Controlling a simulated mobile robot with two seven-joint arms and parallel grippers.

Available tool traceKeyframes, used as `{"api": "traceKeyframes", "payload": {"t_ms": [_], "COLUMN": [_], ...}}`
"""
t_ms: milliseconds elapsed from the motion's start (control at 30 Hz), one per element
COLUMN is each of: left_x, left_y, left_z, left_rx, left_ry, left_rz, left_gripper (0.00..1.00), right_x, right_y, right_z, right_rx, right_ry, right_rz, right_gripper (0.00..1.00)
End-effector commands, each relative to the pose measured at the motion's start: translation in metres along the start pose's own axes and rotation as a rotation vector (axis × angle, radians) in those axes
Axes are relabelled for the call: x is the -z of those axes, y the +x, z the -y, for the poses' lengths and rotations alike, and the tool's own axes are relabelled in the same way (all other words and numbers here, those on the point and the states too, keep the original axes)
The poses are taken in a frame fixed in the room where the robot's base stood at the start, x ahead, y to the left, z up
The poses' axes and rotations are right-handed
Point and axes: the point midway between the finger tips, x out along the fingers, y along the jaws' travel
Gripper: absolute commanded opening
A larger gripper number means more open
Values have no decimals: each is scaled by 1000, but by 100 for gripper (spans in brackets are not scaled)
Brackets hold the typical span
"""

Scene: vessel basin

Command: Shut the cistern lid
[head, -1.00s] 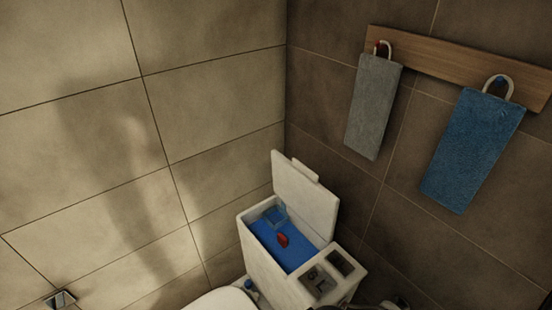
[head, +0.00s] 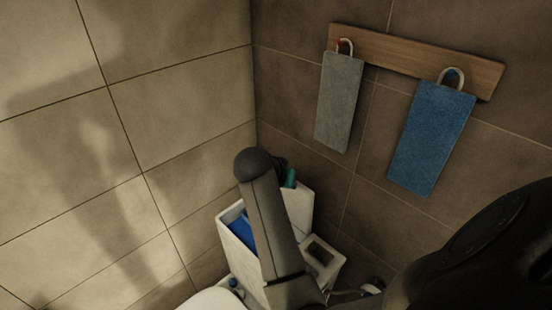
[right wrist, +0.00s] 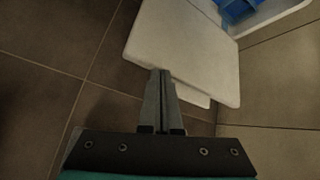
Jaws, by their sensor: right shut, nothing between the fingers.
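The white cistern (head: 222,228) stands in the corner with blue inside, partly hidden by my right arm. Its white lid (head: 300,203) is raised, and its right part shows beside the arm. In the right wrist view the lid (right wrist: 185,45) is a broad white panel with a small tab (right wrist: 192,94) on its edge, and the blue cistern interior (right wrist: 236,10) shows beyond. My right gripper (right wrist: 163,73) is shut and empty, its fingertips overlapping the lid's edge beside the tab; I cannot tell whether they touch. My left gripper is not in view.
A grey towel (head: 339,102) and a blue towel (head: 430,140) hang from a wooden rail (head: 415,60) on the dark tiled wall, above and right of the cistern. A white toilet part (head: 212,299) is at the bottom. A compartment (head: 322,256) adjoins the cistern's right side.

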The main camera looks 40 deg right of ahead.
Motion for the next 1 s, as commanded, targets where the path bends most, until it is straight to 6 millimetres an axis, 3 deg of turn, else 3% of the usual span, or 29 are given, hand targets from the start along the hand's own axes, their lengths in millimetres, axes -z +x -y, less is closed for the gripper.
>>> {"api": "traceKeyframes", "payload": {"t_ms": [100, 400, 667, 833, 1000], "left_x": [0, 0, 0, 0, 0], "left_y": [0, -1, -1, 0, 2], "left_z": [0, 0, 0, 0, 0], "left_rx": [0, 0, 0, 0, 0], "left_ry": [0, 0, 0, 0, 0], "left_rz": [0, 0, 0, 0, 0], "left_gripper": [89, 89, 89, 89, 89], "right_x": [27, 79, 95, 95, 93], "right_y": [-4, -28, -41, -27, 7], "right_z": [7, 26, 34, 32, 25], "right_rx": [-49, -149, -180, -184, -186], "right_ry": [123, 374, 449, 451, 448], "right_rz": [1, 13, 16, 15, 15], "right_gripper": [0, 0, 0, 0, 0]}}
